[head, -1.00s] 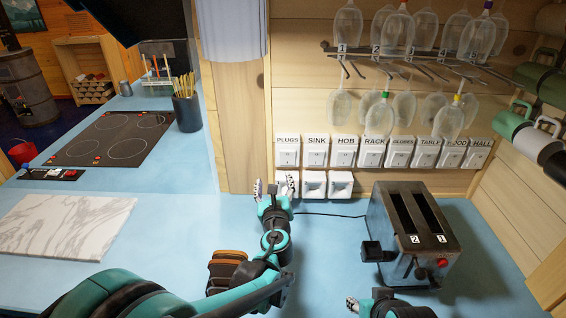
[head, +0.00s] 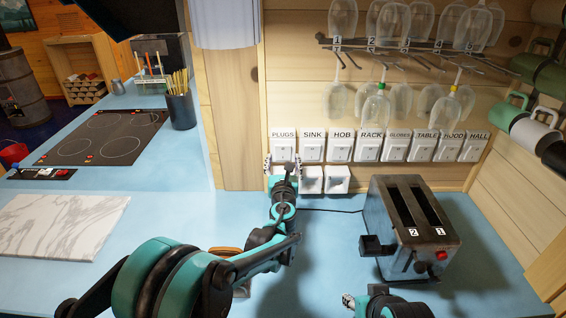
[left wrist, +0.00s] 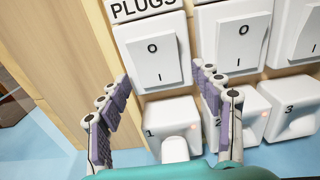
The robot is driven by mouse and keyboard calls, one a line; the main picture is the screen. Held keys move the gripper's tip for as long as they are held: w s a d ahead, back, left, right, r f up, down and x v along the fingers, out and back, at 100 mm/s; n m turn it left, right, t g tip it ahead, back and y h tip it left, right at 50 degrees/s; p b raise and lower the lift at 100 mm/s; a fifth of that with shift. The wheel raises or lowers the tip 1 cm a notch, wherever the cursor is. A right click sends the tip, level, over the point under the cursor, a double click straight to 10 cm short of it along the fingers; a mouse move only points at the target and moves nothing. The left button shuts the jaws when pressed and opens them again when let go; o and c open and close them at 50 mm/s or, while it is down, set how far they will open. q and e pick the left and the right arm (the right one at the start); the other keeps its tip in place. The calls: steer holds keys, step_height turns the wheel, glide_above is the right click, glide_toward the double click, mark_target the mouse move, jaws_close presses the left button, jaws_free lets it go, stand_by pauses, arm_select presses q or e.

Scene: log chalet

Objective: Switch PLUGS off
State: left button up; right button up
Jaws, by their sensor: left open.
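The PLUGS switch (head: 283,150) is the leftmost of the white labelled wall switches. In the left wrist view its rocker (left wrist: 153,52) carries a 0 at the top and an I at the bottom; I cannot tell which half is pressed in. My left gripper (head: 282,161) is open and empty just in front of the lower part of this switch. In the left wrist view its fingers (left wrist: 160,88) are spread, one at each side of the switch's lower part; contact cannot be told. My right gripper (head: 350,301) shows only in part at the bottom.
White sockets (left wrist: 267,113) sit below the switches, some with small orange lights. The SINK switch (head: 312,148) is just right of PLUGS. A toaster (head: 409,228) stands on the blue counter at right. Glasses hang above. A wooden post (head: 231,120) is at left.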

arm_select(q)
steer(key=c, duration=1.2)
steer(key=shift+o, duration=0.2)
steer(key=shift+s+r+g+p, duration=0.1)
steer(key=shift+r+g+p, duration=0.3)
steer(key=shift+p, duration=0.5)
steer(key=g+p, duration=0.2)
steer(key=p, duration=0.1)
steer(key=shift+s+r, duration=0.1)
steer(key=shift+r, duration=0.2)
steer(key=shift+f+g+p, duration=0.1)
steer(key=shift+g+p, duration=0.4)
steer(key=shift+p, duration=0.05)
arm_select(e)
step_height(320, 180, up, 6)
steer(key=shift+f, duration=0.1)
arm_select(q)
steer(key=o, duration=1.2)
steer(key=shift+f, duration=0.1)
steer(key=shift+c, duration=0.2)
